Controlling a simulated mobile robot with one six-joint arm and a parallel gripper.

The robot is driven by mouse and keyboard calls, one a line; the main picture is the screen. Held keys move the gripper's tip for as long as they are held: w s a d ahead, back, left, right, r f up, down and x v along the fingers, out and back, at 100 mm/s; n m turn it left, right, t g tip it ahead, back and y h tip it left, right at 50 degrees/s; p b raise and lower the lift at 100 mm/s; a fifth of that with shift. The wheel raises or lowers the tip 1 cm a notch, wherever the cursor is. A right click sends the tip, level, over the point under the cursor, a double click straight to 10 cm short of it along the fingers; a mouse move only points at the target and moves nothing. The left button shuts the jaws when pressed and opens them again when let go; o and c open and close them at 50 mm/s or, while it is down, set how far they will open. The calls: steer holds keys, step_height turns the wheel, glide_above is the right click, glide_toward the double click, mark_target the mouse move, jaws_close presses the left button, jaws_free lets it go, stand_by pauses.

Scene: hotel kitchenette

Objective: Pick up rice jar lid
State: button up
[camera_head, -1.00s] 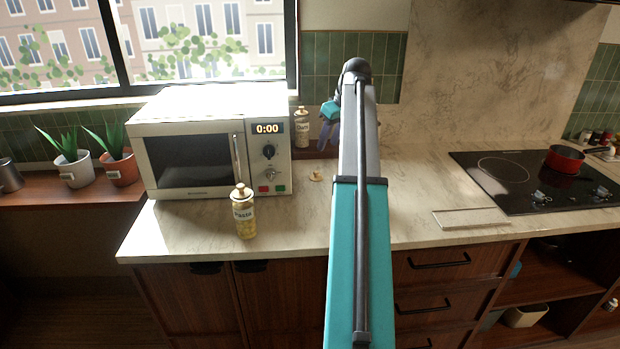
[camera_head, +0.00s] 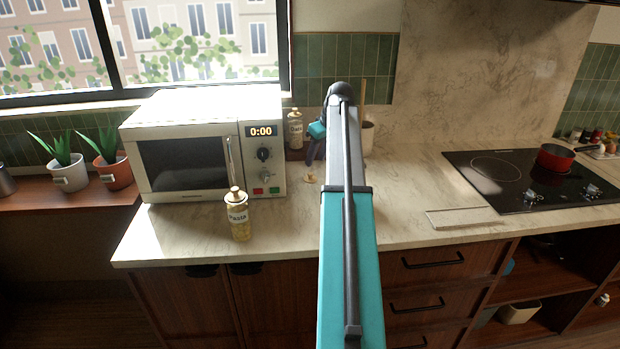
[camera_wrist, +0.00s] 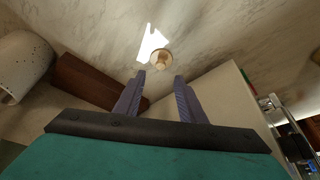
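A small round tan lid with a knob (camera_head: 310,178) lies on the marble counter, right of the microwave. In the wrist view the lid (camera_wrist: 161,60) is just beyond my fingertips, near a bright patch of light. My gripper (camera_wrist: 160,76) is open and empty, its two blue-grey fingers apart and pointing toward the lid. In the head view my gripper (camera_head: 311,152) is just above and behind the lid, partly hidden by my arm. I cannot tell the exact gap between them.
The microwave (camera_head: 190,150) stands close on the left. A pasta jar (camera_head: 237,215) is in front of it, and another labelled jar (camera_head: 295,130) is behind the lid. A pale container (camera_head: 367,138) is partly behind my arm.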

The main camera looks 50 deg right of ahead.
mark_target(310, 173)
steer(key=shift+x, duration=0.9)
steer(key=shift+p+x, duration=0.8)
steer(key=shift+x, duration=1.85)
steer(key=shift+s, duration=0.15)
jaws_close()
